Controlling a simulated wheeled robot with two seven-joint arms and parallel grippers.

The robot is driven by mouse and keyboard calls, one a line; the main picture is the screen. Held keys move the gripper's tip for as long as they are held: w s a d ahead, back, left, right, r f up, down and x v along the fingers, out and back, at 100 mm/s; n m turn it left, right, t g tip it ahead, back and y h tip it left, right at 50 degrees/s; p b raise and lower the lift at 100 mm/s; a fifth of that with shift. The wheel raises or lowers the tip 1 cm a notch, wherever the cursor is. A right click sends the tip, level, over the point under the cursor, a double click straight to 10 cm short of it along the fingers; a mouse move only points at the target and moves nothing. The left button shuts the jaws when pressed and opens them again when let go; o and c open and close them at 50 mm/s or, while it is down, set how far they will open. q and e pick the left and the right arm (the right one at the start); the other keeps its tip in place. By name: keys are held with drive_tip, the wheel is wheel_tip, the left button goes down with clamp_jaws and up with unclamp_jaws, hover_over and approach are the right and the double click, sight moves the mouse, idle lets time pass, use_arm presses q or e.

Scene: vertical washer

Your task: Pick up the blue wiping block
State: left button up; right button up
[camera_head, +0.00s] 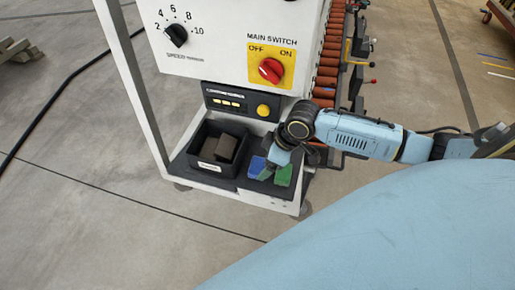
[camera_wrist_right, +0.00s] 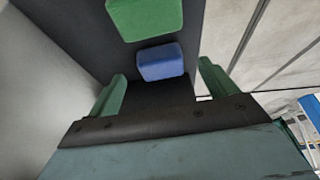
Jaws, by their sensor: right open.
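The blue wiping block (camera_head: 256,167) lies on the dark shelf of the white machine, partly covered by my right gripper in the head view. In the right wrist view the blue block (camera_wrist_right: 161,62) shows between and just beyond the fingertips. A green block (camera_head: 284,175) lies beside it, and it also shows at the top of the right wrist view (camera_wrist_right: 145,17). My right gripper (camera_head: 271,170) is over the blocks; in the wrist view its two green fingers (camera_wrist_right: 163,80) stand apart with nothing held. My left gripper is not in view.
A black bin (camera_head: 200,172) with grey-brown blocks stands left of the blue block on the shelf. The machine's control panel (camera_head: 243,103) is just above and behind. A white frame post (camera_head: 137,85) rises at the left. A roller conveyor (camera_head: 329,60) runs behind my right arm.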

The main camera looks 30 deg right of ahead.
sight(257, 164)
drive_tip(key=shift+w+a, duration=0.75)
drive_tip(key=shift+w, duration=0.05)
drive_tip(key=shift+d+b+x, duration=0.2)
drive_tip(key=shift+b+x, duration=0.2)
drive_tip(key=shift+x, duration=1)
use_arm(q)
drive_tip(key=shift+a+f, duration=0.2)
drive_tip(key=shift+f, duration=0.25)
use_arm(e)
drive_tip(key=shift+s+f, duration=0.1)
drive_tip(key=shift+s, duration=0.05)
drive_tip(key=shift+c, duration=0.4)
drive_tip(key=shift+c, duration=1.2)
drive_tip(key=c, duration=0.8)
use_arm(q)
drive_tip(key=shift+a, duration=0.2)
use_arm(e)
drive_tip(key=shift+o, duration=0.2)
